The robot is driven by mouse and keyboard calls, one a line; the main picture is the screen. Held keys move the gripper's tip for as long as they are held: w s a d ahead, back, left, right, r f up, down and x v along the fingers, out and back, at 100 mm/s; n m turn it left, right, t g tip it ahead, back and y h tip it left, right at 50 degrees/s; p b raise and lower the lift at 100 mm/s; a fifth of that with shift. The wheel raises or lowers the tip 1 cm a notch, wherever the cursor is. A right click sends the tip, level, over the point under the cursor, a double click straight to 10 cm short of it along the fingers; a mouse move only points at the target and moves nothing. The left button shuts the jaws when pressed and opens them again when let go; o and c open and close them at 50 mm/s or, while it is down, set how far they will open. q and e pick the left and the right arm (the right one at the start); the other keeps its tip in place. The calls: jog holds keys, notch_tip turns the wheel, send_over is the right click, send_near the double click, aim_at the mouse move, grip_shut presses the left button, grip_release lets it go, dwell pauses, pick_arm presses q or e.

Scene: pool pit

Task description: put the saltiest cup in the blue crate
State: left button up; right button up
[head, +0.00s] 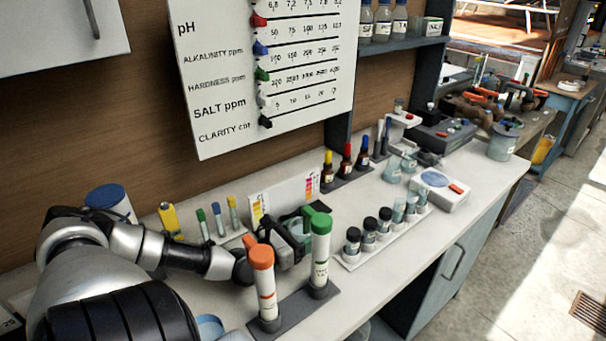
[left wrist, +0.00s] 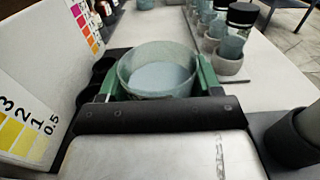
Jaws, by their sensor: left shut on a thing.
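My left gripper (head: 296,232) reaches over the bench in front of the colour card. In the left wrist view, its green-lined fingers (left wrist: 155,82) are shut on a clear cup (left wrist: 158,72) holding pale blue-grey liquid. The cup looks upright. In the head view it is mostly hidden by the gripper. Several other small cups (head: 398,211) stand in a row on a white rack, and more cups (head: 393,169) stand behind it. I see no blue crate. My right gripper is not in view.
Two capped tubes, orange (head: 265,284) and green (head: 320,250), stand on a dark base close to my gripper. Black-capped vials (head: 353,241) stand on the white rack (head: 350,264). A wall chart (head: 270,70) lists salt ppm. Bare floor (head: 500,240) lies right of the bench.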

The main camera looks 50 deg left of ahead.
pick_arm(q)
jog(key=shift+r, duration=0.1)
jog(key=o, duration=1)
